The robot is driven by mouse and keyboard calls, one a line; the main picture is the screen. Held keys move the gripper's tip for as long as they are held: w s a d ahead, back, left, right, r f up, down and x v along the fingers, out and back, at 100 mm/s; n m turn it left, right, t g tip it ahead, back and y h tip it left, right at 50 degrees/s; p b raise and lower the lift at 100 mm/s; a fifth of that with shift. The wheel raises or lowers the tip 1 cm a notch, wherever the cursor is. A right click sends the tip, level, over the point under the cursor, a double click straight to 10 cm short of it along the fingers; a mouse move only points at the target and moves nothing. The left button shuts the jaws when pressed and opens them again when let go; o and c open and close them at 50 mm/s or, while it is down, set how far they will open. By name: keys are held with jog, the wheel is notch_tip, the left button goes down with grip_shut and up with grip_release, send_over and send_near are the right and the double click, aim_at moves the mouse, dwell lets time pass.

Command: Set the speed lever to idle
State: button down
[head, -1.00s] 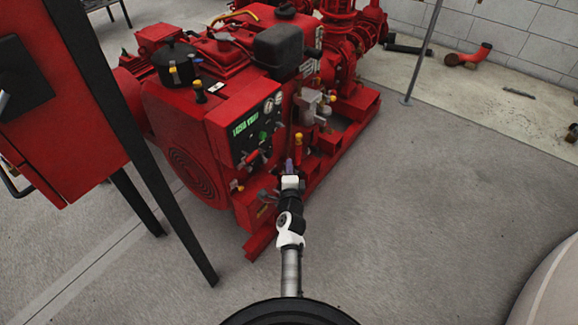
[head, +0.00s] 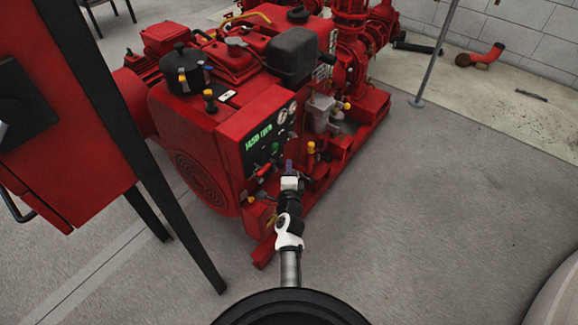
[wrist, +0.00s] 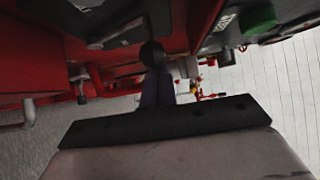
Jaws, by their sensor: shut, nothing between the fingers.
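The red engine carries a control panel (head: 270,135) with a lit green display that seems to read 1450 rpm, and round gauges. My gripper (head: 289,166) is just in front of the panel's lower part, with its fingers shut and empty. In the wrist view the dark fingers (wrist: 157,90) stand together, and a round black knob (wrist: 152,53) shows at their tips. It may be the speed lever's end; whether they touch, I cannot tell. In the head view a red handle (head: 264,170) is left of my fingers, and a yellow-topped part (head: 311,148) is to their right.
A red cabinet (head: 60,120) on black legs stands close on the left. A green button (wrist: 258,17) shows at the wrist view's upper right. A thin grey post (head: 432,60) stands at the back right. The floor (head: 440,220) to the right is clear.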

jog(key=shift+s+a+f, duration=0.4)
jog(key=shift+s+a, duration=0.2)
jog(key=shift+s, duration=0.2)
